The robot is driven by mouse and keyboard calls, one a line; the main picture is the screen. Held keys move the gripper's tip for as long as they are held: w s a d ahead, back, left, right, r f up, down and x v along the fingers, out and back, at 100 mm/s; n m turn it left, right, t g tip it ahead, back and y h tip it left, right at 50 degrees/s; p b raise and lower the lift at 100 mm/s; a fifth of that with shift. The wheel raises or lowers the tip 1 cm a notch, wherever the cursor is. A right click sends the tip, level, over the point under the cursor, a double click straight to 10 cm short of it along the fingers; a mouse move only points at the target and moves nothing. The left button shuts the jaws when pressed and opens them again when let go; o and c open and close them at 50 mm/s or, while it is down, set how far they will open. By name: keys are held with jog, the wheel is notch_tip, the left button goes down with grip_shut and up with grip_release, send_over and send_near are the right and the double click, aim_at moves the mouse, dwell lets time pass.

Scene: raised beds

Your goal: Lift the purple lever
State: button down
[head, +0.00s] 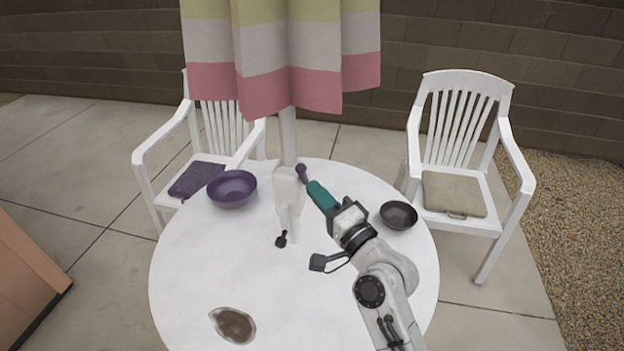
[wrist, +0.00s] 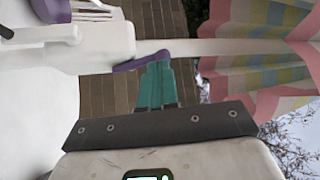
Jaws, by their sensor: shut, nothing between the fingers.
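The purple lever (head: 301,172) sticks out from the right side of a white box (head: 288,186) on the umbrella pole. It also shows in the wrist view (wrist: 140,61), just beyond my fingertips. My gripper (head: 313,187), with teal fingers, is shut and empty. In the head view its tips are just below and right of the lever's rounded end. In the wrist view my gripper (wrist: 155,68) points at the lever, with the tips very close to it. I cannot tell whether they touch.
A black lever (head: 281,240) sits lower on the white fixture. The round white table (head: 190,280) bears a purple bowl (head: 232,189), a dark bowl (head: 398,215) and a brown patch or dish (head: 233,325). The striped umbrella (head: 280,60) hangs above. White chairs (head: 462,140) stand behind.

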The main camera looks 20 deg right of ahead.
aim_at(304, 175)
jog(key=shift+x, duration=1.05)
jog(key=shift+w+p, duration=0.1)
jog(key=shift+p, duration=0.2)
